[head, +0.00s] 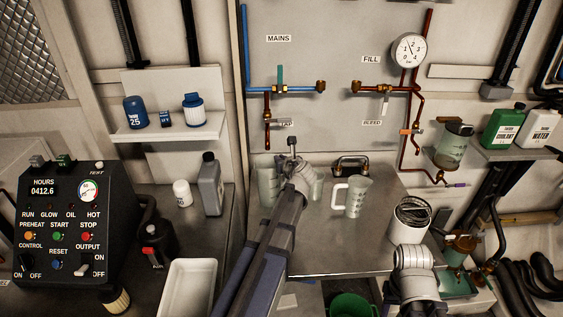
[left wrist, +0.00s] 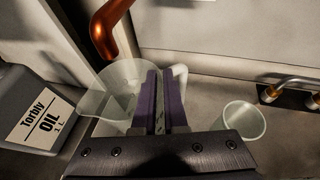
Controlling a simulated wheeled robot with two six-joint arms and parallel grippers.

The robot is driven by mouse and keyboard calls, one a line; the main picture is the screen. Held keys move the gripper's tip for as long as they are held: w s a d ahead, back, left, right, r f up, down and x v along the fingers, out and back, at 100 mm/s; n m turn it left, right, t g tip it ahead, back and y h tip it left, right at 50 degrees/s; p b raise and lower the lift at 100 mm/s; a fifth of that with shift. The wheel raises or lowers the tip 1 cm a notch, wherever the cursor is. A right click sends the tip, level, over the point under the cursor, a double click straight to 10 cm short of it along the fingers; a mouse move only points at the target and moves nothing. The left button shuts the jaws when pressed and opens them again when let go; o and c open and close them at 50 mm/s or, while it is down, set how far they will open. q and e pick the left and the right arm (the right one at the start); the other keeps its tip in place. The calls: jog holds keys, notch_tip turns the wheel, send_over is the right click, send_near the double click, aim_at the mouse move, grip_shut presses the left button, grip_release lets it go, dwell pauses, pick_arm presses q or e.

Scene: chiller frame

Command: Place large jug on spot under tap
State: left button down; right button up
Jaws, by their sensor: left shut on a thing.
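The large clear jug (head: 268,186) stands upright at the back left of the metal counter, below the copper tap pipe (head: 267,136). My left gripper (head: 292,150) is at its right side, partly hiding it. In the left wrist view the jug (left wrist: 118,80) is behind the dark fingers (left wrist: 162,100), which are shut on its handle. The copper spout (left wrist: 108,30) comes down close to the jug's rim. Whether the jug's base touches the counter is hidden.
A small clear cup (left wrist: 244,121) stands right of the left gripper. A second jug (head: 354,197) with a white handle and a white canister (head: 408,222) stand further right. A grey oil bottle (head: 211,186) is at the left.

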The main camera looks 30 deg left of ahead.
pick_arm(q)
jog(key=c, duration=1)
grip_release()
jog(key=shift+d, duration=0.1)
jog(key=shift+o, duration=0.2)
jog(key=p+v, duration=0.4)
jog(key=v, duration=0.8)
jog(key=shift+p, duration=0.4)
